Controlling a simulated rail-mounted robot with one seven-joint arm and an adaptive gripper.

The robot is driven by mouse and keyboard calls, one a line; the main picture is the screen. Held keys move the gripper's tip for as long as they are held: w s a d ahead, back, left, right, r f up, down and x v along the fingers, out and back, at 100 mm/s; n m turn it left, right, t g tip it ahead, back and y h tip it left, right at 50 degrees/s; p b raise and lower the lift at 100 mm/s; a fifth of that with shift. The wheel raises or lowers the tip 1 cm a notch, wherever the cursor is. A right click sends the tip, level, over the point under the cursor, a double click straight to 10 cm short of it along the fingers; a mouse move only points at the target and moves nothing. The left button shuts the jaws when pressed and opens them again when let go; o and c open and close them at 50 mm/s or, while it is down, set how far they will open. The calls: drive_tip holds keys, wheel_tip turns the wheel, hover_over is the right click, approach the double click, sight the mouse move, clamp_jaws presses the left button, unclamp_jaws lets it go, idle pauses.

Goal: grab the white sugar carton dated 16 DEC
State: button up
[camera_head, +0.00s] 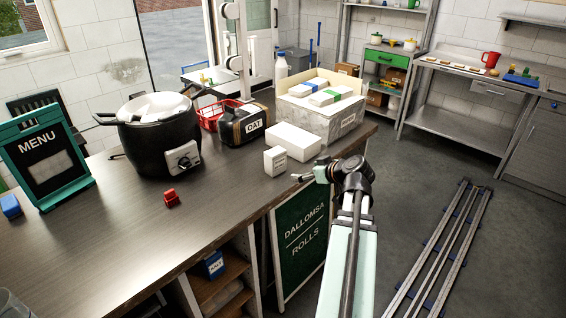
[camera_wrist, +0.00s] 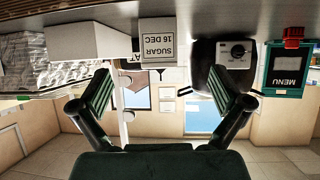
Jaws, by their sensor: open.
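The small white sugar carton (camera_head: 275,160) stands upright near the counter's front edge. In the wrist view, which is upside down, the carton (camera_wrist: 158,38) reads SUGAR 16 DEC. My gripper (camera_head: 302,177) is just to its right in the head view, near the counter edge. In the wrist view my gripper (camera_wrist: 160,88) is open, with its green fingers apart. The carton shows between the lines of the fingers, beyond their tips, and nothing is between them.
A larger plain white box (camera_head: 294,141) lies close behind the carton. A bin of cartons (camera_head: 322,122) stands behind that. The counter (camera_head: 225,190) is clear left of the carton.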

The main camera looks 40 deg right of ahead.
wheel_tip(320, 180, up, 4)
drive_tip(key=d+t, duration=0.1)
drive_tip(key=p, duration=0.4)
approach(280, 157)
drive_tip(key=x, duration=0.6)
drive_tip(key=shift+w+d+r, duration=0.15)
drive_tip(key=shift+w+d, duration=0.05)
drive_tip(key=shift+w, duration=0.1)
drive_tip(key=shift+w+a+f+p, duration=0.1)
drive_tip(key=shift+w+f+p, duration=0.25)
drive_tip(key=shift+w, duration=0.15)
drive_tip(key=p+x, duration=0.3)
drive_tip(key=x, duration=0.1)
drive_tip(key=shift+w+a, duration=0.15)
drive_tip(key=shift+w, duration=0.05)
drive_tip(key=shift+w+f, duration=0.25)
drive_tip(key=shift+w, duration=0.05)
drive_tip(key=c, duration=1.3)
